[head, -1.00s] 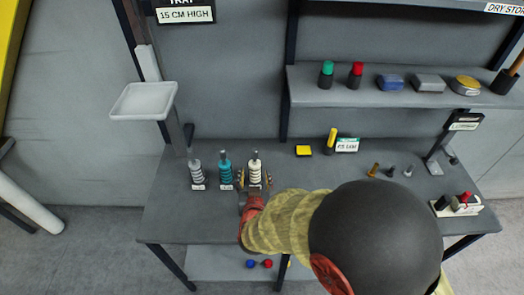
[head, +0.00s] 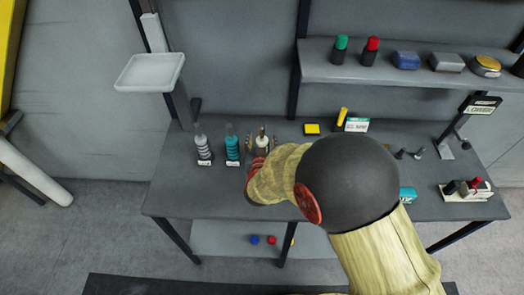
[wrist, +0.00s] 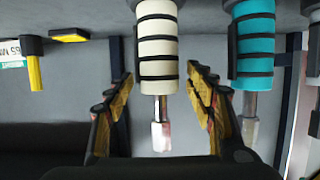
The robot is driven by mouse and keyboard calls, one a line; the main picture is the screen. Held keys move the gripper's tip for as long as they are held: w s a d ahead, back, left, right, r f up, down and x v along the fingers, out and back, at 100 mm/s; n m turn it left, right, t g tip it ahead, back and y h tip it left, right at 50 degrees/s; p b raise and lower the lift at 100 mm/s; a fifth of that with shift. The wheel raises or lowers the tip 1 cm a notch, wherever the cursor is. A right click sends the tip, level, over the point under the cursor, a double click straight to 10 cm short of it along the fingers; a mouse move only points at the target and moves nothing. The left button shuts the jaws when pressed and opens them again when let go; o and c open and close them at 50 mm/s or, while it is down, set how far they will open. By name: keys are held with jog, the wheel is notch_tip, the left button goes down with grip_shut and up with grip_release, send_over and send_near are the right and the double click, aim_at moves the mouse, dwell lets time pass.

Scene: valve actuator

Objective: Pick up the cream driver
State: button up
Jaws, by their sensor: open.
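The cream driver (wrist: 157,55) has black bands and a metal tip, and stands upright on the bench in the head view (head: 262,142). In the wrist view it lies between the two open fingers of my gripper (wrist: 160,95), with visible gaps on both sides. In the head view my gripper (head: 262,146) is at the driver, and my arm hides part of it and the driver's base. The teal driver (head: 232,146) stands just left of it, and also shows close beside my finger in the wrist view (wrist: 254,45).
A grey driver (head: 203,147) stands further left on the bench (head: 180,195). A yellow block (head: 312,129) and a yellow-handled item (head: 341,118) are to the right at the back. A shelf (head: 330,76) with several items is above. A white tray (head: 150,72) is at upper left.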

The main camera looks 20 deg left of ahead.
jog(key=shift+c, duration=1)
grip_shut()
jog(key=shift+w+a+r, duration=0.1)
jog(key=shift+r, duration=0.15)
